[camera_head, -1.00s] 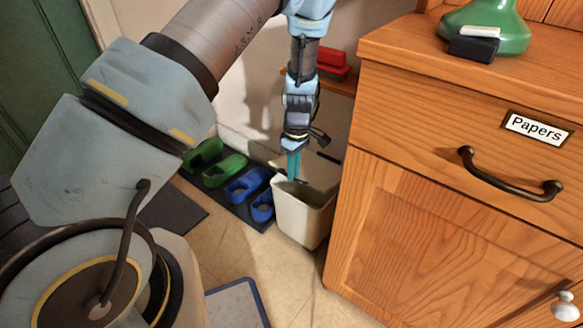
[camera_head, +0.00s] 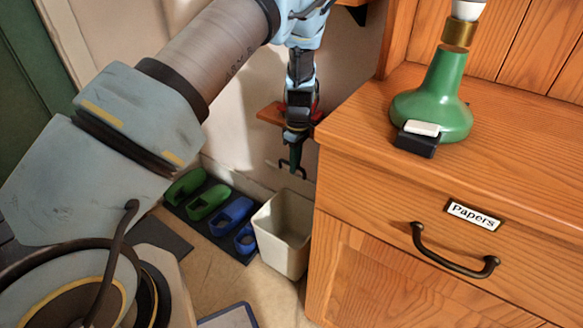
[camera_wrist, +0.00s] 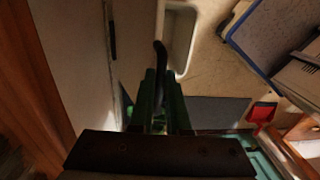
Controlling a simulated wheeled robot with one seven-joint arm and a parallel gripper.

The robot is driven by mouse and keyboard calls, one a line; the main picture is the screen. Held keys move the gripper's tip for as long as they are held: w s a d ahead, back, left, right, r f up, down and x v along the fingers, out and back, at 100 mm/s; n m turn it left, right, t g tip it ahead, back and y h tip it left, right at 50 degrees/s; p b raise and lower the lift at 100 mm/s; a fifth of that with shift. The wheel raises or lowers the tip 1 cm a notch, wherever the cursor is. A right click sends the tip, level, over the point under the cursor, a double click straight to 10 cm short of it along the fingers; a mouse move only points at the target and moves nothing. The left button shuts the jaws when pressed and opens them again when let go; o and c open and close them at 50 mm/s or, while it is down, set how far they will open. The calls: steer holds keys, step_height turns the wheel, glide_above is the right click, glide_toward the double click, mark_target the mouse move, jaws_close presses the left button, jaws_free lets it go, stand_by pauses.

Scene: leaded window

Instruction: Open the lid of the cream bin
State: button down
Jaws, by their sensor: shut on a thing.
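The cream bin (camera_head: 285,238) stands on the floor against the right cabinet's side. Its top is uncovered and I see down into its inside. It also shows in the wrist view (camera_wrist: 181,42). My gripper (camera_head: 295,156) is above and behind the bin's back rim, pointing down. In the wrist view its green fingers (camera_wrist: 163,78) are shut on a dark curved handle (camera_wrist: 160,52). The handle (camera_head: 286,163) also shows in the head view. The lid's panel is hard to tell from the pale wall behind, so its exact tilt is unclear.
The wooden cabinet (camera_head: 390,190) is close to the bin's right, with a green lamp (camera_head: 440,100) on top. Blue and green shoes (camera_head: 208,203) lie on a dark mat left of the bin.

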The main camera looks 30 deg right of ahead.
steer(key=shift+w+d, duration=0.2)
steer(key=shift+d, duration=0.3)
steer(key=c, duration=0.9)
jaws_free()
steer(key=shift+r, duration=0.15)
steer(key=r, duration=1)
steer(key=shift+w+d+r, duration=0.25)
steer(key=shift+d+r, duration=0.05)
steer(key=shift+d, duration=0.05)
steer(key=shift+c, duration=0.3)
